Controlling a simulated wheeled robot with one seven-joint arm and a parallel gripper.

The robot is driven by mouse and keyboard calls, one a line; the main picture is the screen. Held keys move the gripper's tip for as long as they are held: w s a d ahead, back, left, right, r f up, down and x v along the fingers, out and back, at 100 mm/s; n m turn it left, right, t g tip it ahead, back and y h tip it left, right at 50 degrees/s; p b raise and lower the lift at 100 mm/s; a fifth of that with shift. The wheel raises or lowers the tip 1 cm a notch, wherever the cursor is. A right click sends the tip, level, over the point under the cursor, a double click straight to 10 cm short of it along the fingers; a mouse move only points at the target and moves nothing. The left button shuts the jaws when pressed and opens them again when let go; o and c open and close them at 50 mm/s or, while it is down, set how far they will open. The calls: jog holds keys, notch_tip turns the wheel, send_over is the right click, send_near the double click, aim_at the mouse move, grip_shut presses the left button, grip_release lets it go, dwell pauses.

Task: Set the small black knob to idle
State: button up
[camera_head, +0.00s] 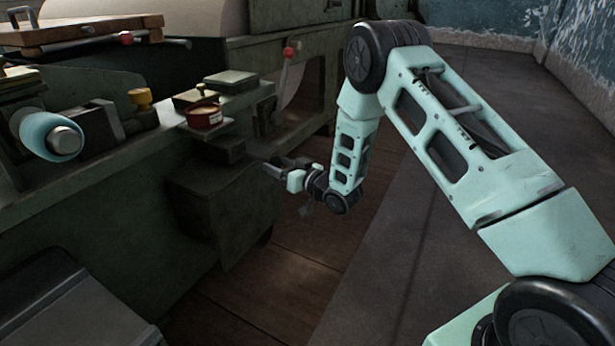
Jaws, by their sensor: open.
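I cannot make out a small black knob for certain; at this distance the dark parts on the green machine (110,165) blend together, and no idle marking is legible. My gripper (272,168) is in the middle of the view, open and empty. It points left toward the machine's front, beside a dark block (222,150) under a small ledge. The gripper appears apart from the machine, though its fingertips are small and dark against it.
A red round tin (204,116) sits on the ledge. A yellow knob (140,97), a pale blue roller (50,135) and red-tipped levers (288,52) stand on the machine. A dark box (225,215) juts from its front. The floor (400,240) at right is clear.

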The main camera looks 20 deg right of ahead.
jog(key=p+v, duration=0.3)
jog(key=v, duration=1.3)
jog(key=shift+r, duration=0.1)
jog(key=s+a+r+n+g+h, duration=0.1)
jog(key=s+a+r+g, duration=0.2)
jog(key=a, duration=0.4)
jog(key=a+r+n+g+h, duration=0.1)
jog(key=a+r+g+h, duration=0.15)
jog(key=a+g, duration=0.4)
jog(key=s+a+r+n+g+h, duration=0.1)
jog(key=s+a+r+g, duration=0.15)
jog(key=s, duration=0.65)
jog(key=s+a+r+n+g+h, duration=0.1)
jog(key=s+r+g, duration=0.15)
jog(key=s, duration=0.65)
jog(key=s+a+r+n+g+h, duration=0.1)
jog(key=s+r+g, duration=0.15)
jog(key=s, duration=0.65)
notch_tip(320, 180, up, 34)
jog(key=s+p, duration=0.1)
jog(key=p, duration=3.2)
jog(key=shift+s+f+t, duration=0.2)
jog(key=shift+t, duration=0.1)
